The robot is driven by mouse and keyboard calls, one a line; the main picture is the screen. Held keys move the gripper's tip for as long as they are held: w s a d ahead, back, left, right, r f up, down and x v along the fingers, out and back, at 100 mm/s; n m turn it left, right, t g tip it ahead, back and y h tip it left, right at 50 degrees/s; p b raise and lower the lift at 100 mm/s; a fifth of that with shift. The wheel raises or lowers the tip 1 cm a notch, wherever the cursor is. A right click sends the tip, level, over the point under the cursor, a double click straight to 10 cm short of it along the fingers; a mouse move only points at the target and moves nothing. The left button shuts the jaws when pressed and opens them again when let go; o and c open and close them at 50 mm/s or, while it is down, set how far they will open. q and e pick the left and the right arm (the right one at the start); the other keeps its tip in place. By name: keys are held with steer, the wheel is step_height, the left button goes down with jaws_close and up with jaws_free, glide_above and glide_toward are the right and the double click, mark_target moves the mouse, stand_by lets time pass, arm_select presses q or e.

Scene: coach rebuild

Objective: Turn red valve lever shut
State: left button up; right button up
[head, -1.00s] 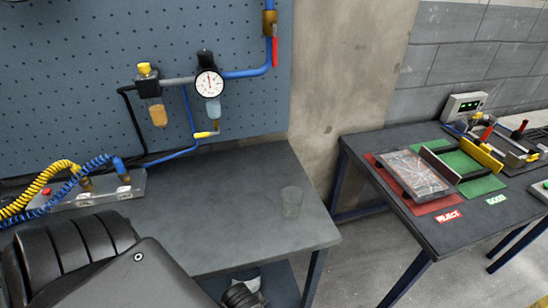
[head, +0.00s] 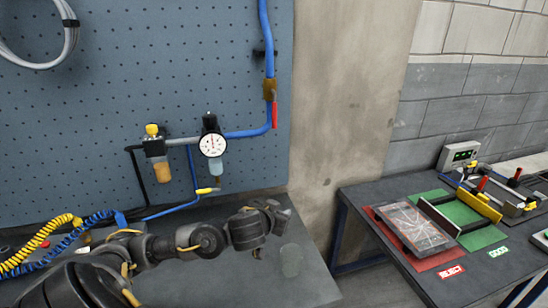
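The red valve lever (head: 275,115) hangs straight down beside the blue pipe, on a brass valve body (head: 270,90) at the right edge of the pegboard. My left arm reaches in from the lower left over the bench. My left gripper (head: 279,209) is at its far end, well below the lever in the picture and apart from it. Its fingers are small and dark, and I cannot tell whether they are apart. No object shows in it. My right gripper is not in view.
A pressure gauge (head: 212,145) and a yellow-topped filter (head: 155,155) are on the pipe left of the valve. A clear cup (head: 290,260) stands on the grey bench (head: 220,285) near the gripper. A second table (head: 375,192) with trays is at right.

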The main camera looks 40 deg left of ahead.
arm_select(q)
steer(key=w+a+r+t+y, duration=0.1)
steer(key=w+a+r, duration=0.1)
steer(key=r, duration=0.3)
steer(key=w+a+r+n+t, duration=0.1)
steer(key=a+r, duration=0.2)
steer(key=r, duration=0.1)
steer(key=w+a+r+t+y, duration=0.1)
steer(key=w+a+r, duration=0.1)
steer(key=r, duration=0.3)
steer(key=n+t+y, duration=0.1)
steer(key=n, duration=0.1)
glide_toward(274, 113)
steer(key=p+x, duration=0.3)
steer(key=x, duration=0.8)
jaws_close()
steer(key=shift+a, duration=0.15)
